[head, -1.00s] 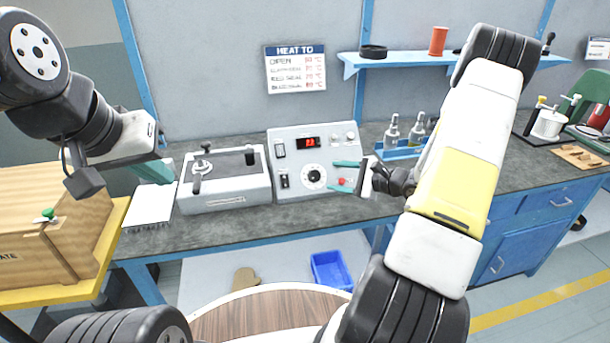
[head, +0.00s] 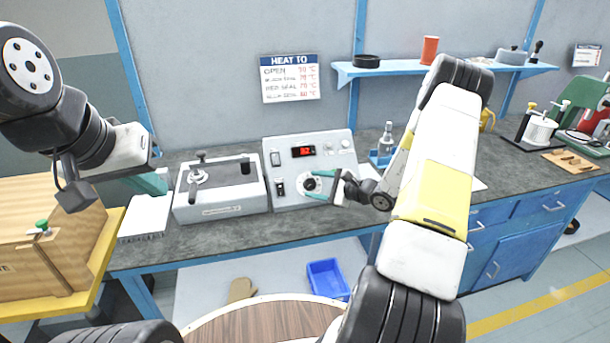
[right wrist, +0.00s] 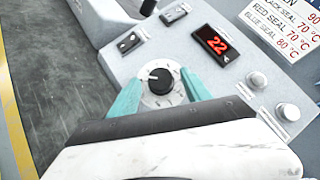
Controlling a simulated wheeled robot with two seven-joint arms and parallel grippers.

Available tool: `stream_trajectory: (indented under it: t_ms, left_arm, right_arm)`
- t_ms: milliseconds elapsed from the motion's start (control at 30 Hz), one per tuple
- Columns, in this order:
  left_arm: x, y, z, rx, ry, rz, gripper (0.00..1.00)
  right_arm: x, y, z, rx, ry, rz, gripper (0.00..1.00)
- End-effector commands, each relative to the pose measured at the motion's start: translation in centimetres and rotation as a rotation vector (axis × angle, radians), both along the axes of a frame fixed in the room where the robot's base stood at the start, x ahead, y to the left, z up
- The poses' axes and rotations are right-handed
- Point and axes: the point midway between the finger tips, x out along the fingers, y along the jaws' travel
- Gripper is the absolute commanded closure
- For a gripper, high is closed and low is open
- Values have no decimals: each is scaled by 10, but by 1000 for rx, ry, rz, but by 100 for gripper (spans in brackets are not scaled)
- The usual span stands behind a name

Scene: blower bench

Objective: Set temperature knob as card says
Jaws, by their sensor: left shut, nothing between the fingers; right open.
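The black temperature knob (right wrist: 161,80) with a white pointer mark sits on a round pale dial on the sloping grey control panel (head: 340,152). In the head view the knob (head: 310,184) is partly behind my right gripper (head: 322,184). In the right wrist view my right gripper (right wrist: 160,77) is open, with one teal finger on each side of the knob; I cannot tell whether they touch it. The red display (right wrist: 215,43) reads 22. The card (head: 289,79) is headed HEAT TO; red seal shows 70 °C, blue seal 80 °C. My left gripper (head: 160,182) is shut and empty, left of the panel.
A grey machine with a lever (head: 222,190) stands left of the panel. A white notepad (head: 146,217) lies left of it. Rocker switches (right wrist: 130,42) and pale buttons (right wrist: 257,79) are near the knob. A bottle (head: 387,138) stands to the right. The front bench strip is clear.

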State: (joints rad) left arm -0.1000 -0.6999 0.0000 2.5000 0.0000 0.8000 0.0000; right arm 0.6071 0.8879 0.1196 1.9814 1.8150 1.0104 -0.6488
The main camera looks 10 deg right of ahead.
Motion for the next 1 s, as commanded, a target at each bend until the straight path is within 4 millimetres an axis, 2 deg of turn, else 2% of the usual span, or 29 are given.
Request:
stream_trajectory:
  t_ms: [33, 300, 633, 1000]
  left_arm:
    - [0, 0, 0, 0, 0, 0, 100]
    - [0, 0, 0, 0, 0, 0, 100]
    - [0, 0, 0, 0, 0, 0, 100]
    - [0, 0, 0, 0, 0, 0, 100]
  right_arm:
    - [0, 0, 0, 0, 0, 0, 47]
    - [0, 0, 0, 0, 0, 0, 100]
    - [-1, 1, -1, 34, 3, -33, 100]
    - [-4, 3, -4, 207, 11, -206, 100]
